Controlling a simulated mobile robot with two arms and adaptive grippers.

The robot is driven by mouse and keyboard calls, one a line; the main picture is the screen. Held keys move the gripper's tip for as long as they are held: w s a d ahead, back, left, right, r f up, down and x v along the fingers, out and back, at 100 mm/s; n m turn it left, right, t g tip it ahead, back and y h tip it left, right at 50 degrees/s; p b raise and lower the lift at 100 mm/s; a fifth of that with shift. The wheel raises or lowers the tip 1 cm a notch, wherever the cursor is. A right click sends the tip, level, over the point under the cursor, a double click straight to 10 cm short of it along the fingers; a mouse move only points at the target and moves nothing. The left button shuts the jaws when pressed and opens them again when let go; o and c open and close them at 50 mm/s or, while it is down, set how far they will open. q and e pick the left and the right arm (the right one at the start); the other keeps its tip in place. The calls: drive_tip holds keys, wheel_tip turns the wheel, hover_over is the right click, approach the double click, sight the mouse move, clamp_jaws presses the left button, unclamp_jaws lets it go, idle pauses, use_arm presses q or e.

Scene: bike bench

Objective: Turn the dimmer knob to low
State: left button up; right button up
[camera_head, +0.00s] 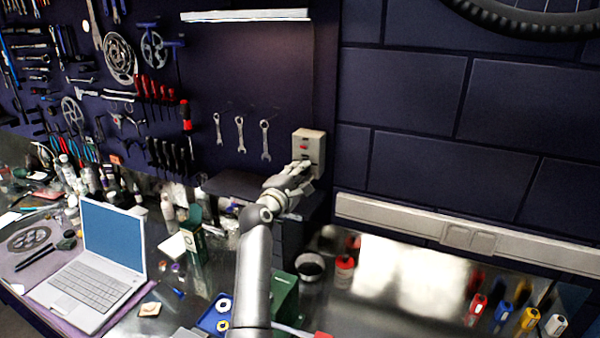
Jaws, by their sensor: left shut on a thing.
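A lit strip lamp (246,15) is on the wall above. My right gripper is not in view.
A laptop (98,262) stands open on the bench at left. Bottles, a green box (195,236) and a blue tray (216,316) lie near my arm. A white wall trunking (470,236) runs along the right. Coloured bottles stand at lower right.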

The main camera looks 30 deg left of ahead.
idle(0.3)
use_arm(q)
drive_tip(key=o, duration=1)
drive_tip(key=shift+o, duration=0.2)
drive_tip(key=shift+s, duration=0.15)
drive_tip(key=s, duration=1.1)
drive_tip(key=shift+s+d, duration=0.3)
drive_tip(key=shift+s, duration=0.05)
drive_tip(key=shift+f, duration=0.1)
